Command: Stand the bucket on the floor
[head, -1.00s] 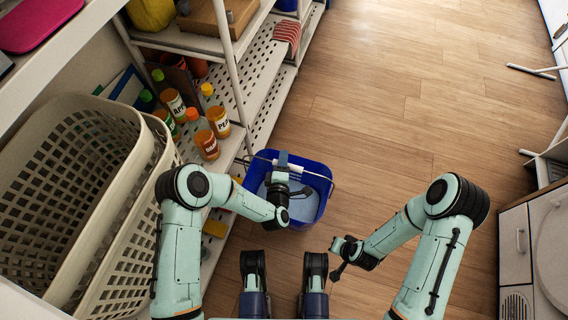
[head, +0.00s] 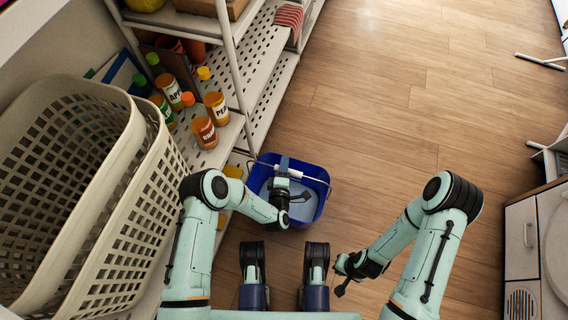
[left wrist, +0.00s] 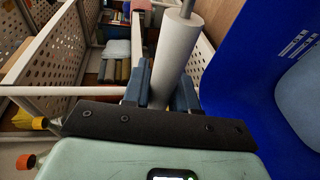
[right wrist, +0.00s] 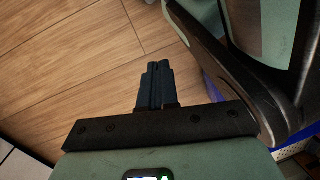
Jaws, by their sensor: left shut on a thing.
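The blue bucket (head: 318,183) is in the middle of the head view, beside the shelving and above or on the floor; I cannot tell whether its base touches. Its white handle grip (head: 287,171) is raised across the opening. My left gripper (head: 283,166) is shut on that handle. In the left wrist view the white grip (left wrist: 178,50) lies between the fingers (left wrist: 160,88), and the bucket's blue wall (left wrist: 245,85) fills the right side. My right gripper (head: 340,277) hangs empty over the floor (head: 400,130); in the right wrist view its fingers (right wrist: 156,85) are together.
A white perforated shelf unit (head: 262,75) with several bottles (head: 204,132) stands left of the bucket. Cream laundry baskets (head: 150,200) are at the far left. A cabinet (head: 520,240) is at the right. The wooden floor between is clear.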

